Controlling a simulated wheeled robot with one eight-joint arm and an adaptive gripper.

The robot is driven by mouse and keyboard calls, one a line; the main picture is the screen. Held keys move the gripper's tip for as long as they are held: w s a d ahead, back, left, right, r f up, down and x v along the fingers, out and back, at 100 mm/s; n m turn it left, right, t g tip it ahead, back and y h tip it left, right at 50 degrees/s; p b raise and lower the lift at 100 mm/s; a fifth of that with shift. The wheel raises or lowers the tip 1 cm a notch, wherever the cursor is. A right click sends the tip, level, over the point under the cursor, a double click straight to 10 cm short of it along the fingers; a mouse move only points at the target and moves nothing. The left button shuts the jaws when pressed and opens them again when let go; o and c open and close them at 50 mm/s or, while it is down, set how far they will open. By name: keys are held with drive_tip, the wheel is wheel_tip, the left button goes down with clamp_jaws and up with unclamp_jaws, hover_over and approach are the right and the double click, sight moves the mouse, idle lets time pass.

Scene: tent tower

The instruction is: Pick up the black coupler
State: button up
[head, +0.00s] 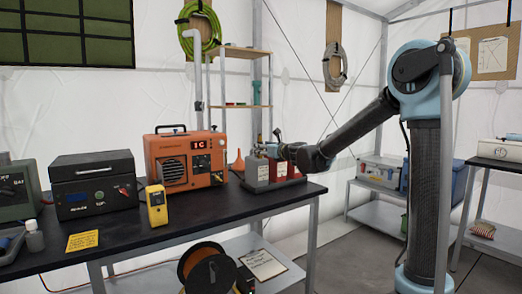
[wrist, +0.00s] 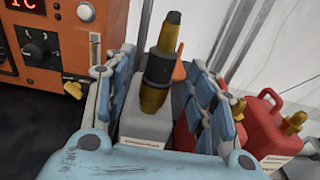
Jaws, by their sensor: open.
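The black coupler (wrist: 159,70) is a dark ribbed sleeve with brass-coloured parts above and below it. It stands slightly tilted over a grey can (wrist: 143,127) in the wrist view; I cannot tell whether they are joined. My gripper (wrist: 160,62) is open, with one blue-padded finger on each side of the coupler and visible gaps between. In the head view my gripper (head: 274,148) is above the grey can (head: 257,175) at the bench's right end. The coupler cannot be made out there.
Red cans (wrist: 268,125) with brass-coloured fittings stand to the right, close to my right finger. An orange heater-like unit (head: 187,160) stands left of the cans. An orange funnel (head: 239,163) is behind. The black bench (head: 150,228) has clear room in front.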

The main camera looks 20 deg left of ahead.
drive_tip(key=shift+x, duration=1.15)
drive_tip(key=c, duration=1.1)
drive_tip(key=shift+r, duration=0.1)
drive_tip(key=shift+c, duration=0.2)
wheel_tip(320, 180, up, 9)
drive_tip(key=shift+r, duration=0.1)
drive_tip(key=w+d, duration=0.7)
drive_tip(key=w, duration=0.1)
drive_tip(key=shift+w, duration=0.25)
